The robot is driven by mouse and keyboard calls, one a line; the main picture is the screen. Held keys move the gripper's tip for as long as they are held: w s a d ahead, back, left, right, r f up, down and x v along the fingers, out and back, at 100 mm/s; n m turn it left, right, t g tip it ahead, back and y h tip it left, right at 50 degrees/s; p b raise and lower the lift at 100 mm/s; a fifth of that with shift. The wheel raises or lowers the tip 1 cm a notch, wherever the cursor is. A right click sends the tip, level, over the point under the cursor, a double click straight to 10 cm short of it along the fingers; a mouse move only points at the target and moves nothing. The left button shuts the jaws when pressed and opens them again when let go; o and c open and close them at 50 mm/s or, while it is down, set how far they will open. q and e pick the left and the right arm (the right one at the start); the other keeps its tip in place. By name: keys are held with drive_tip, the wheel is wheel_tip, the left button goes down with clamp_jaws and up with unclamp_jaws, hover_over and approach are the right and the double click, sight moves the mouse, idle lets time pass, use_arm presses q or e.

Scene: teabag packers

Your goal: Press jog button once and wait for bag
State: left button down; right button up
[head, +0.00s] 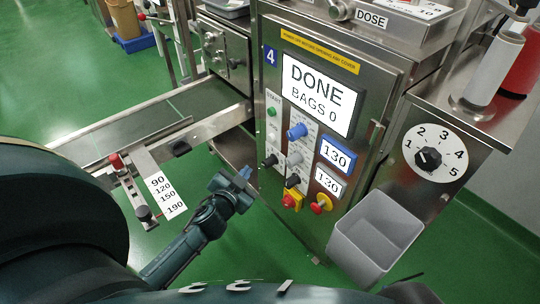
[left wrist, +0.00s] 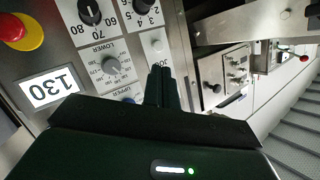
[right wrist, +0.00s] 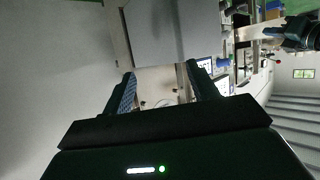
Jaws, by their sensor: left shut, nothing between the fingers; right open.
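The machine's control panel (head: 344,122) carries a screen (head: 318,94) reading DONE, BAGS 0. A small white button (head: 271,138) sits below the green START button (head: 272,112) on the panel's left strip. In the left wrist view a white button (left wrist: 157,45) shows beside a partly covered JOG label (left wrist: 161,65). My left gripper (head: 245,173) is shut and empty, in front of the panel's lower left. Its fingertips (left wrist: 161,70) overlap the label in the picture; contact is not clear. My right gripper (right wrist: 160,82) is open and empty. No bag is seen.
A grey bin (head: 375,235) hangs at the lower right, below a numbered dial (head: 434,152). A conveyor (head: 150,125) with a marked scale (head: 165,195) extends left. Green floor lies below.

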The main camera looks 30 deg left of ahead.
sight(271, 138)
use_arm(q)
drive_tip(key=w+a+f+t+y+b, duration=0.1)
drive_tip(key=w+a+f+b, duration=0.2)
drive_tip(key=w+a+b, duration=0.2)
drive_tip(key=shift+w+a+t+y, duration=0.3)
drive_tip(key=shift+w+a, duration=0.05)
drive_tip(key=shift+a, duration=0.35)
use_arm(e)
drive_tip(key=f, duration=0.3)
drive_tip(key=shift+a+f+n+t, duration=0.15)
drive_tip(key=shift+a+n+t, duration=0.15)
use_arm(q)
drive_tip(key=shift+w, duration=0.1)
drive_tip(key=w+d+b, duration=0.1)
drive_tip(key=w+d, duration=0.2)
drive_tip(key=w, duration=0.5)
drive_tip(key=shift+d, duration=0.2)
use_arm(e)
drive_tip(key=shift+w+t+y, duration=0.25)
drive_tip(key=shift+t+y, duration=0.05)
drive_tip(key=shift+s+a+f, duration=0.1)
drive_tip(key=shift+f, duration=0.1)
